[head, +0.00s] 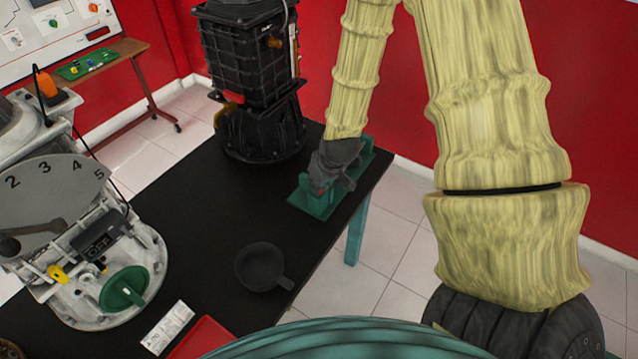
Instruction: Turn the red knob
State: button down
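My gripper (328,178) is dark grey and reaches down to a green fixture (318,204) near the right edge of the black table. A small bit of red (318,189) shows at the gripper's fingertips, on or just above the fixture. It may be part of the red knob, but the gripper hides most of it. I cannot tell whether the fingers touch or close around it. A small red knob-like spot (93,7) also shows on the white wall panel, far from my gripper.
The black table (215,215) is bare in the middle. A black engine unit (255,80) stands at its back, left of my arm. A dark pan-like dish (262,266), a red tray (203,338) and a white machine with a numbered dial (50,185) stand nearer.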

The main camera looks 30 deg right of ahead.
jog(key=shift+w+r+m, duration=0.15)
jog(key=shift+w+m, duration=0.05)
jog(key=shift+m, duration=0.3)
jog(key=c, duration=1.4)
grip_release()
jog(key=shift+c, duration=0.2)
jog(key=shift+s, duration=0.15)
jog(key=v, duration=1.1)
jog(key=shift+a+r, duration=0.15)
jog(key=shift+r, duration=0.2)
jog(key=shift+s, duration=0.2)
